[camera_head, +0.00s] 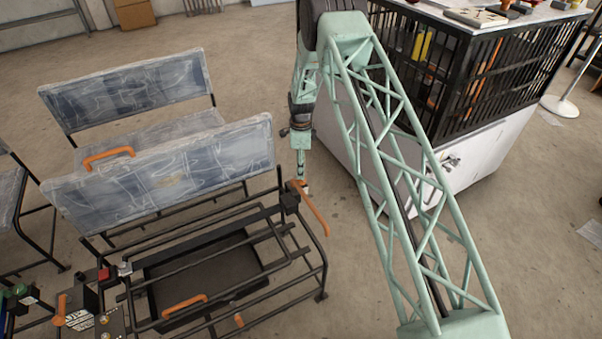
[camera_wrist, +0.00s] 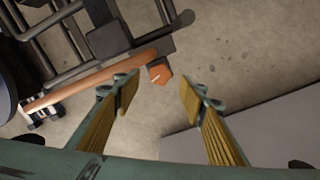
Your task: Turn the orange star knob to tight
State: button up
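The orange knob (camera_wrist: 160,73) shows in the wrist view as a small faceted orange cap with a pale line on it. It sits beside a dark block on the frame. My gripper (camera_wrist: 159,88) is open, with one yellow-padded finger on each side and nothing between them. The knob appears in the gap just beyond the fingertips, apart from both. In the head view my gripper (camera_head: 300,168) points down over the right corner of the seat frame, close above orange parts there. The knob's tight mark cannot be made out.
A long orange lever (camera_head: 314,211) slopes down from that corner; it also crosses the wrist view (camera_wrist: 95,80) left of the knob. The black tube frame (camera_head: 318,262) lies below. A plastic-wrapped backrest (camera_head: 165,172) stands left of my gripper. A white-based cage cabinet (camera_head: 490,150) stands right.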

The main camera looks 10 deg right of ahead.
aim_at(301, 181)
jog(key=shift+d+r, duration=0.15)
jog(key=shift+r, duration=0.85)
jog(key=shift+r, duration=0.1)
jog(key=shift+s+d+r+n+t+p, duration=0.1)
jog(key=shift+s+r+n+t+p, duration=0.1)
jog(key=shift+r+n+p, duration=0.85)
jog(key=shift+s+r+n+t+p, duration=0.1)
jog(key=shift+s+r+n+p, duration=0.1)
jog(key=shift+r+n+p, duration=0.85)
jog(key=shift+s+d+r+n+t+p, duration=0.15)
jog(key=shift+r+n+p, duration=0.45)
jog(key=shift+n, duration=0.9)
jog(key=shift+a+r, duration=0.1)
jog(key=shift+w+a+f+b, duration=0.15)
jog(key=shift+f+b, duration=0.25)
jog(key=shift+f, duration=1.9)
jog(key=shift+w+f+b, duration=0.1)
jog(key=shift+f+b, duration=0.35)
jog(key=shift+f, duration=1.85)
jog(key=shift+w+a+f+b, duration=0.15)
jog(key=shift+f+b, duration=0.25)
jog(key=shift+f, duration=1.9)
